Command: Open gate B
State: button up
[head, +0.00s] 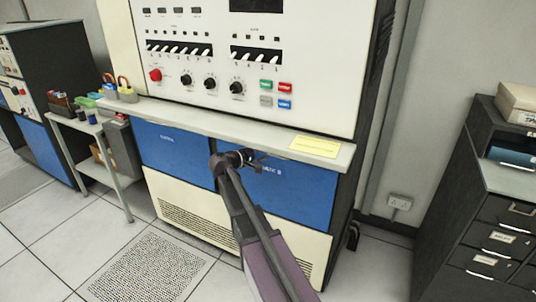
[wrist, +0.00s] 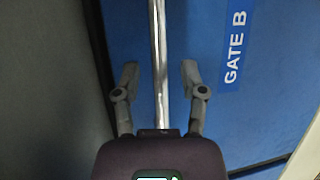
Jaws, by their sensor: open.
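Gate B (head: 302,192) is the blue panel on the right of the machine's lower front. It looks closed, flush beside the left blue panel. Its white label shows in part in the head view and reads "GATE B" (wrist: 235,47) in the wrist view. A silver bar handle (wrist: 158,30) runs along the blue panel in the wrist view. My gripper (wrist: 159,72) is open, with one finger on each side of the bar, and neither finger visibly presses on it. In the head view my gripper (head: 248,157) is at the panel's upper left, where it hides the handle.
A pale ledge (head: 215,123) with a yellow card (head: 315,146) juts out just above the gates. A dark drawer cabinet (head: 500,215) stands at the right.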

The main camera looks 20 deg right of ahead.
jog(key=shift+w+d+f, duration=0.1)
jog(key=shift+w+d, duration=0.05)
jog(key=shift+d, duration=0.55)
